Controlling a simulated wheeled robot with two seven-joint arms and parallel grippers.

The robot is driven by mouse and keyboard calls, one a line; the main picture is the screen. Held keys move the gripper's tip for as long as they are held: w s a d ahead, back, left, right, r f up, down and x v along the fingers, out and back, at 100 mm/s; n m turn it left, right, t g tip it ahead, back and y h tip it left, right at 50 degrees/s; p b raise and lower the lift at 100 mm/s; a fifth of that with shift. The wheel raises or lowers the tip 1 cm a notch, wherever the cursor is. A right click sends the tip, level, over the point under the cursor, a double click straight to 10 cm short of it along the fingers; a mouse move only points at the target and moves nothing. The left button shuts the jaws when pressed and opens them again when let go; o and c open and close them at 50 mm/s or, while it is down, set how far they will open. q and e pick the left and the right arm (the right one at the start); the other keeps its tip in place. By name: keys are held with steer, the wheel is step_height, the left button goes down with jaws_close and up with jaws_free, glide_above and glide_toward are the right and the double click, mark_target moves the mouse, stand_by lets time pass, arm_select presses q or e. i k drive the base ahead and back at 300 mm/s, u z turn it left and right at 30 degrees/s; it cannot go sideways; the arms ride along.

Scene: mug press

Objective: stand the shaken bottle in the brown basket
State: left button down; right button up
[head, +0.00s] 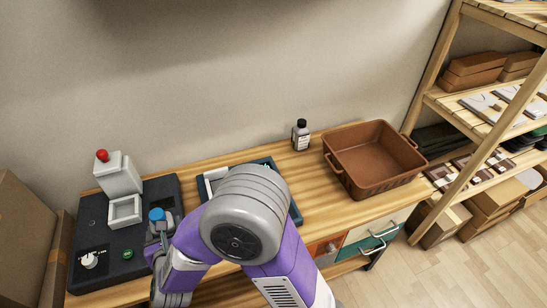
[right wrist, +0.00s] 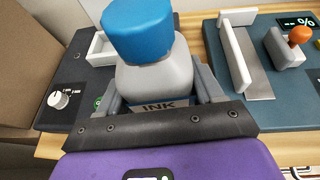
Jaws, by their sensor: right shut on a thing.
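My right gripper (head: 160,236) is shut on a bottle with a blue cap (head: 157,214), in front of the black machine at the left of the table. In the right wrist view the grey-white bottle (right wrist: 155,82) stands roughly upright between the fingers, its label reading INK. Its base is hidden, so I cannot tell whether it touches anything. The brown basket (head: 343,176) stands at the table's right end, well to the right of the gripper; its visible inside is empty. My left gripper is not in view.
A black machine (head: 90,214) with a red-topped white press and knob is at left. A teal device (head: 293,208) is partly hidden behind my right arm. A small dark-capped bottle (head: 301,136) stands at the back, left of the basket. Shelves (head: 474,112) stand at right.

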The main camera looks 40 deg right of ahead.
mark_target(369, 171)
steer(key=u, duration=0.05)
steer(key=k, duration=0.15)
steer(key=u, duration=1.85)
steer(key=k, duration=2.2)
steer(key=z, duration=2.15)
steer(key=i, duration=0.5)
steer(key=u, duration=0.05)
